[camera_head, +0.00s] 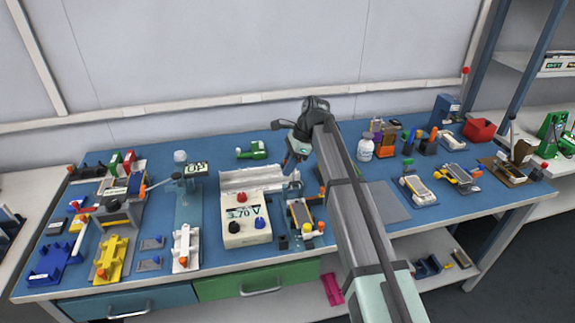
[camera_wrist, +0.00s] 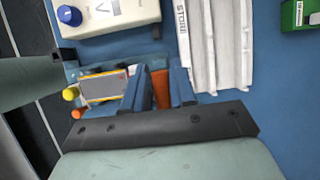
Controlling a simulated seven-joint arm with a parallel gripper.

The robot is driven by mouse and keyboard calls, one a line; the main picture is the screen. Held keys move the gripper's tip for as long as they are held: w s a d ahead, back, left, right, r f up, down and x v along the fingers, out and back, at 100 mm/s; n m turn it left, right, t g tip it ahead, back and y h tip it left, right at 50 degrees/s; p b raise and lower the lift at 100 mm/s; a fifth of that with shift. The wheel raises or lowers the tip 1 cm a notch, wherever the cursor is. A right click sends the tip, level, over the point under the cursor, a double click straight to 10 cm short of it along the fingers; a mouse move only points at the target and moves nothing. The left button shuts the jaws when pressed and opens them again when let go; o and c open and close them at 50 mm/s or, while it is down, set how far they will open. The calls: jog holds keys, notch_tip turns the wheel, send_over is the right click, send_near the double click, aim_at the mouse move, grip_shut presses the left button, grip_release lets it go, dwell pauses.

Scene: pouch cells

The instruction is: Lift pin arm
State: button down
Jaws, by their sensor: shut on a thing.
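The cell fixture (camera_head: 300,214) stands on the blue bench just right of the white meter box. It holds a flat cell with a grey-and-yellow face, and yellow and orange knobs show at its end; the cell (camera_wrist: 103,88) also shows in the wrist view. My gripper (camera_wrist: 160,90) is at the fixture's far end, its two blue fingers shut on an orange-red upright part, which I take to be the pin arm (camera_wrist: 161,87). In the head view my gripper (camera_head: 292,176) points down there, and my arm partly hides the fixture's right side. Whether the part is raised cannot be told.
The meter box (camera_head: 245,222), reading 3.70 V, is close on the left. A white ribbed tray (camera_head: 250,177) lies behind it, close to my fingers. A green device (camera_head: 251,150) sits farther back. A grey mat (camera_head: 386,200) lies right of my arm.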

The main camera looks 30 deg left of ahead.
jog(key=shift+w+d+f, duration=0.3)
jog(key=shift+w+f, duration=0.05)
jog(key=shift+w, duration=0.05)
jog(key=c, duration=1.1)
grip_release()
jog(key=w+a+r, duration=0.1)
jog(key=w+r, duration=0.2)
jog(key=w+a+r, duration=0.1)
jog(key=w+r, duration=0.3)
jog(key=w+a+r, duration=0.1)
jog(key=w+r, duration=0.2)
jog(key=r, duration=0.1)
jog(key=shift+w+r, duration=0.1)
jog(key=shift+w, duration=0.3)
jog(key=shift+r, duration=0.1)
dwell(0.5)
jog(key=v, duration=1.3)
jog(key=shift+w+d+r, duration=0.1)
jog(key=shift+r, duration=0.25)
